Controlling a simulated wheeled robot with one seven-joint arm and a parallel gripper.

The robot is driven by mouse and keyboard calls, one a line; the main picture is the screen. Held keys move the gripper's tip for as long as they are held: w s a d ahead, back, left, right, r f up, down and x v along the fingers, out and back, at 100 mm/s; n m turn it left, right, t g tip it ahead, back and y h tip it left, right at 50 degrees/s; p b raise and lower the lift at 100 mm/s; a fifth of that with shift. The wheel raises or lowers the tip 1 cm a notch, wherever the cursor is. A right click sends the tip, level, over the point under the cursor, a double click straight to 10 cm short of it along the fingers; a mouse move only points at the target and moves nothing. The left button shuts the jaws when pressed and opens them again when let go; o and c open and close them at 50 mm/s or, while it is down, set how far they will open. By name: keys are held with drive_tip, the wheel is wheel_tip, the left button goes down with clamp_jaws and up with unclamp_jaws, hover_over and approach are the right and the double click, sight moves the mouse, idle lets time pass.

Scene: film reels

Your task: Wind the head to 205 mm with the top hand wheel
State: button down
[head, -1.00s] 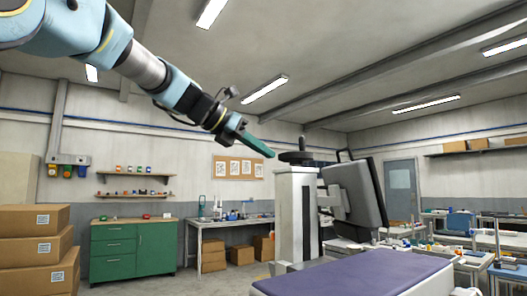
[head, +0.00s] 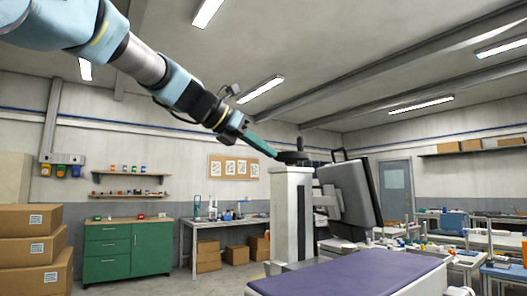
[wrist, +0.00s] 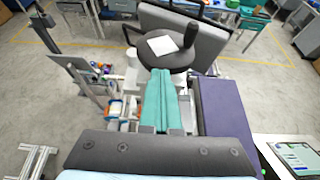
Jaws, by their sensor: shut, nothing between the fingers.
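The dark round hand wheel (head: 291,158) lies flat on top of the white column (head: 290,215). In the wrist view the wheel (wrist: 150,58) has a pale square at its middle and an upright dark knob (wrist: 190,36) on its right side. My gripper (head: 274,154) has teal fingers, shut and empty, with tips at the wheel's near left edge. In the wrist view the fingers (wrist: 160,72) point at the wheel's near rim; whether they touch it is unclear. The head (head: 348,195), a dark tilted panel, sits right of the column. No millimetre reading is legible.
A purple-topped table (head: 350,276) extends in front of the column. A tablet (wrist: 298,156) lies at the lower right in the wrist view. Cardboard boxes (head: 30,250), a green cabinet (head: 127,250) and workbenches stand farther off. The air left of the column is clear.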

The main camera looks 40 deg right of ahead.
sight(286, 152)
drive_tip(key=shift+s+d, duration=0.1)
drive_tip(key=shift+s, duration=0.1)
drive_tip(key=shift+s+d+r, duration=0.1)
drive_tip(key=shift+s+r, duration=0.05)
drive_tip(key=shift+s, duration=0.5)
drive_tip(key=shift+s+r, duration=0.1)
drive_tip(key=shift+s, duration=0.1)
drive_tip(key=shift+s+d+r, duration=0.15)
drive_tip(key=shift+s, duration=0.35)
drive_tip(key=shift+s+a+f+b, duration=0.35)
drive_tip(key=shift+a+b, duration=0.1)
drive_tip(key=shift+b, duration=0.1)
drive_tip(key=shift+a, duration=0.65)
